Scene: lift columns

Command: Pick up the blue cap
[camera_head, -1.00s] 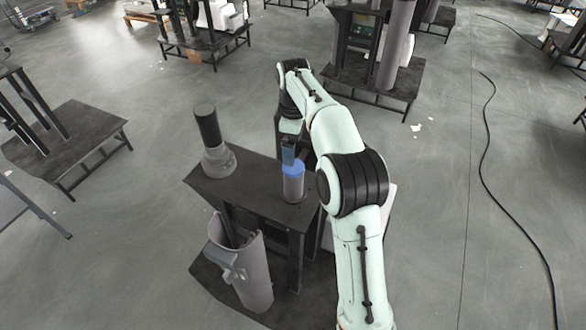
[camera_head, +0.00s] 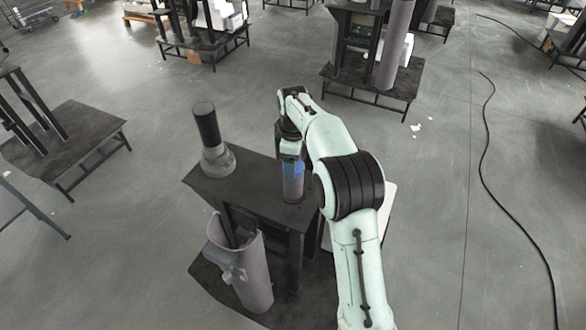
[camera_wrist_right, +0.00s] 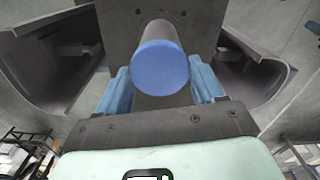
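The blue cap (camera_head: 292,169) sits on top of an upright grey cylinder (camera_head: 293,187) on the dark stand's top plate. In the right wrist view the round cap (camera_wrist_right: 160,69) faces the camera, with the grey cylinder behind it. My right gripper (camera_wrist_right: 159,80) is open, with one light-blue finger on each side of the cap. I cannot tell whether the fingers touch it. In the head view the right arm reaches over the stand and the gripper partly hides the cap. My left gripper is not in view.
A dark post with a grey flared base (camera_head: 214,160) stands on the same top plate (camera_head: 250,197), left of the cap. A grey open tube (camera_head: 252,272) leans below at the front. Other stands surround this one, with open floor between. A black cable (camera_head: 487,150) lies at the right.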

